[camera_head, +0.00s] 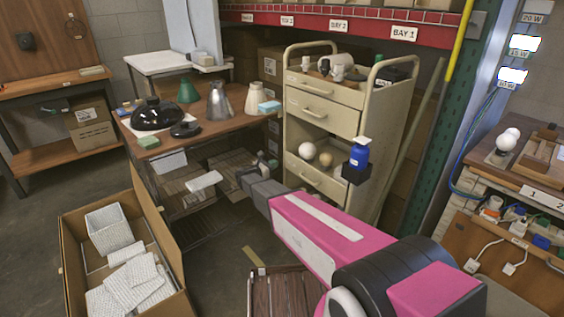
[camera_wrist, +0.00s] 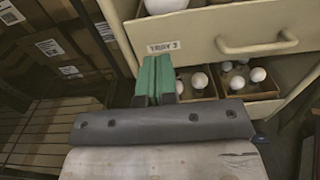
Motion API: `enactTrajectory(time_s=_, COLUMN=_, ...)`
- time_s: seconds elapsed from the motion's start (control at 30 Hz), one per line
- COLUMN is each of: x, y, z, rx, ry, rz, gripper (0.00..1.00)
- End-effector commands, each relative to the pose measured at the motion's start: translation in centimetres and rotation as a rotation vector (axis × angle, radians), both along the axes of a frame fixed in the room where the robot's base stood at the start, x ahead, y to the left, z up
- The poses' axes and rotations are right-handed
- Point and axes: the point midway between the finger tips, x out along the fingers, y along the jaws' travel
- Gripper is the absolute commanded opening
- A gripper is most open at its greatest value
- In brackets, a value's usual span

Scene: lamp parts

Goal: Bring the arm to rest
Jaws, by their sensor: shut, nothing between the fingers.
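My arm, pink and dark grey, reaches from the lower right of the head view toward the cream drawer cart (camera_head: 322,118). In the wrist view my gripper (camera_wrist: 154,78) shows its green fingers pressed together with nothing between them. They point toward the cart's drawer fronts (camera_wrist: 225,40), below a paper label. I cannot tell from this view whether the fingertips touch the cart. In the head view the fingers are small and hard to make out beyond the grey wrist.
The cart's low drawer holds round white bulbs (camera_wrist: 198,80). A wooden bench (camera_head: 215,128) with lamp shades stands left of the cart. A blue spray bottle (camera_head: 359,153) stands at its right side. An open cardboard box (camera_head: 75,262) is at front left.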

Motion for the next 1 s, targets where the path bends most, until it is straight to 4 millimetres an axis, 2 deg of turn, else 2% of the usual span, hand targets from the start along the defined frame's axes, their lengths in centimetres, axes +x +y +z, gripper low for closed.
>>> enactTrajectory(time_s=0.2, x=-1.7, y=2.5, z=0.0, rx=0.0, ry=0.0, rz=0.001, gripper=0.0)
enactTrajectory(time_s=0.37, x=-2.4, y=2.6, z=0.0, rx=0.019, ry=-0.003, rz=-0.008, gripper=0.0)
enactTrajectory(time_s=0.47, x=-3.7, y=0.9, z=-0.1, rx=0.091, ry=-0.02, rz=-0.042, gripper=0.0)
enactTrajectory(time_s=0.57, x=-5.8, y=-2.1, z=-0.4, rx=0.228, ry=-0.056, rz=-0.113, gripper=0.0)
enactTrajectory(time_s=0.8, x=-13.8, y=-9.5, z=-1.6, rx=0.688, ry=-0.226, rz=-0.405, gripper=0.0)
enactTrajectory(time_s=0.9, x=-17.6, y=-11.6, z=-2.1, rx=0.883, ry=-0.321, rz=-0.567, gripper=0.0)
enactTrajectory(time_s=1.0, x=-21.3, y=-12.9, z=-2.3, rx=1.068, ry=-0.426, rz=-0.745, gripper=0.0)
